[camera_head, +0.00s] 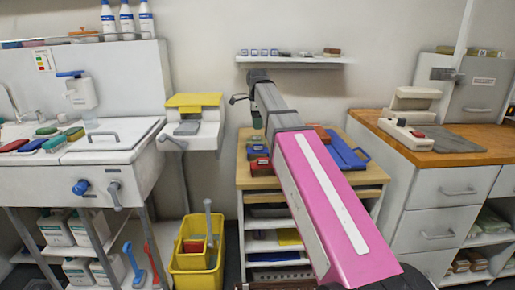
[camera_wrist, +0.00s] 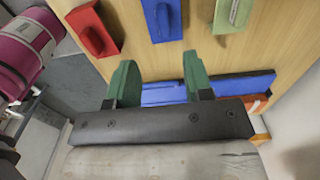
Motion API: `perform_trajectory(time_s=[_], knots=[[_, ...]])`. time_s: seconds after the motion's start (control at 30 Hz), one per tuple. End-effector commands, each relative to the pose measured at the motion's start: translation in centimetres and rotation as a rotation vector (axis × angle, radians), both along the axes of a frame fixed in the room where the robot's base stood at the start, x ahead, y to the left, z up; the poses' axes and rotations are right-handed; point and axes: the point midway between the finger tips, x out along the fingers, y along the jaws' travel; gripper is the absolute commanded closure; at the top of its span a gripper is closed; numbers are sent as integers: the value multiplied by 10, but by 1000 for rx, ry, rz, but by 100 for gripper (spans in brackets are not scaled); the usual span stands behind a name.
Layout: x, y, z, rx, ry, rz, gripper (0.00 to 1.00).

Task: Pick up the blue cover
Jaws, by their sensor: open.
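A flat blue piece (camera_head: 345,151) lies at the right of the wooden tabletop in the head view; I take it to be the blue cover. In the wrist view a long flat blue piece (camera_wrist: 240,85) lies behind my gripper's fingers, partly hidden by the gripper body. My gripper (camera_wrist: 158,80) is open, with its two green fingers wide apart and nothing held between them. Bare wood and an edge of the blue piece show between the fingers. A smaller blue block with a handle (camera_wrist: 162,18) lies farther up the same wooden surface.
A red handled block (camera_wrist: 93,28) and a pale green one (camera_wrist: 232,14) flank the smaller blue block. The wooden-topped shelf unit (camera_head: 365,177) stands between a yellow bucket (camera_head: 197,262) and a drawer counter (camera_head: 450,146). A wall shelf (camera_head: 290,60) is above.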

Motion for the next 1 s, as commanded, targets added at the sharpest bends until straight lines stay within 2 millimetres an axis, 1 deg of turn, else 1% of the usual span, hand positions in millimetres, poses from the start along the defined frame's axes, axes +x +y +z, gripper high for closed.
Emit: perform_trajectory(time_s=[0.17,0.4,0.67,0.9,1.0], knots=[[-1,0,-17,0,1,0,53],[0,-1,-49,0,1,0,53],[1,-1,-63,0,0,0,53],[4,-3,-94,0,1,0,53],[4,-3,-104,0,1,0,53]])
